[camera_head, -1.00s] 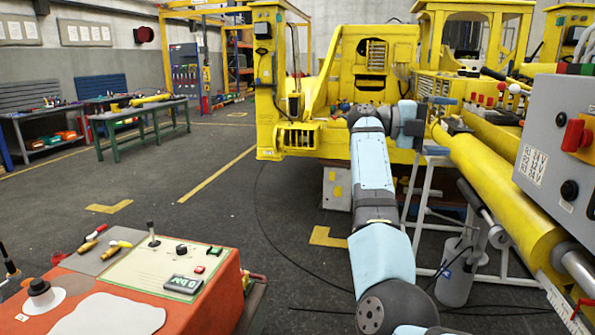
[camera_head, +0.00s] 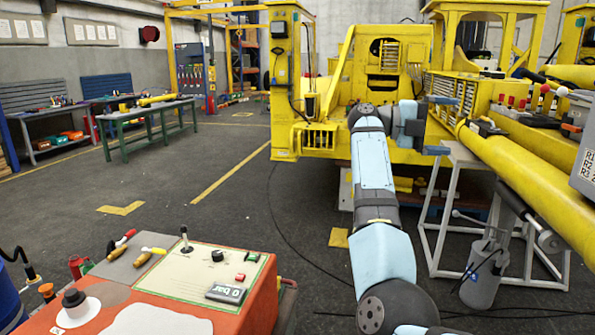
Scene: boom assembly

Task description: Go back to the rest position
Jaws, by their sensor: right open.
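My right arm reaches forward from the bottom right of the head view. My right gripper (camera_head: 440,125) is at its far end, pointing right, open and with nothing seen between its fingers. It appears in front of the yellow machine (camera_head: 400,150) and close to the left end of the yellow boom cylinder (camera_head: 535,175); the depth between them is hard to judge. My left gripper is not in view.
An orange control console (camera_head: 250,305) with a joystick and a pressure display stands at the bottom left. A white metal stand (camera_head: 440,215) and a grey canister (camera_head: 481,280) are right of my arm. A green workbench (camera_head: 150,110) stands at the back left.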

